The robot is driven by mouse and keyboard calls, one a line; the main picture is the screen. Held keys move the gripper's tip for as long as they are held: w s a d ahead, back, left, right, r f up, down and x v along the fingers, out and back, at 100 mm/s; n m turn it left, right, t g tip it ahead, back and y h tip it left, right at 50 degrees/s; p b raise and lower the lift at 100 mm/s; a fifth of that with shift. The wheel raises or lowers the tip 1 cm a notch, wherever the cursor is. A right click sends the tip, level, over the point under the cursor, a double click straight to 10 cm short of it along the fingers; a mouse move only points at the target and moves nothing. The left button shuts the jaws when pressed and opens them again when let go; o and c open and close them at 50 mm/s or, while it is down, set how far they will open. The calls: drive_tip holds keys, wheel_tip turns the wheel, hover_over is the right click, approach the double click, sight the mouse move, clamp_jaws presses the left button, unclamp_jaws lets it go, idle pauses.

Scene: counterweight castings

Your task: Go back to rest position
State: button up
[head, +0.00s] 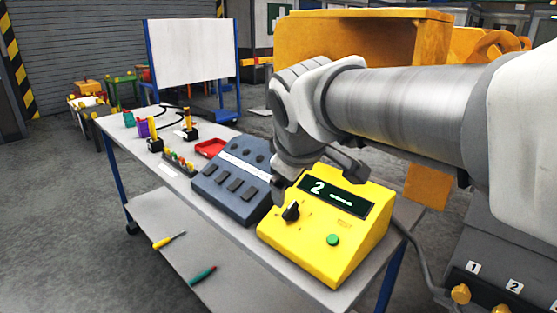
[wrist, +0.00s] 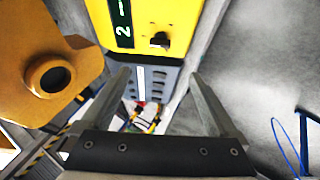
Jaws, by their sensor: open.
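My gripper (wrist: 160,95) is open, and its two fingers stand apart with nothing between them in the wrist view. In the head view my arm reaches in from the right, and the gripper hangs above the back left of a yellow control box (head: 330,228). The box has a black knob (head: 291,211), a green button (head: 333,240) and a display (head: 337,196) showing a 2. The knob also shows in the wrist view (wrist: 160,40), beyond the fingertips. Whether the gripper touches the box is hard to tell.
A dark blue-grey panel (head: 232,185) sits left of the yellow box on the table (head: 120,145). A red tray (head: 210,148) and small parts lie farther back. A large yellow casting (head: 428,187) stands behind. A numbered panel (head: 490,262) is at the lower right.

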drive_tip(key=s+d+r+m+g+p, duration=0.1)
drive_tip(key=s+d+m+p, duration=0.4)
drive_tip(key=s, duration=0.3)
drive_tip(key=s+d+r+m+g+p, duration=0.1)
drive_tip(key=s+d+m+p, duration=0.4)
drive_tip(key=s, duration=0.4)
drive_tip(key=shift+d+p, duration=0.4)
drive_tip(key=shift+p, duration=0.35)
drive_tip(key=shift+s+r, duration=0.1)
drive_tip(key=shift+s, duration=0.05)
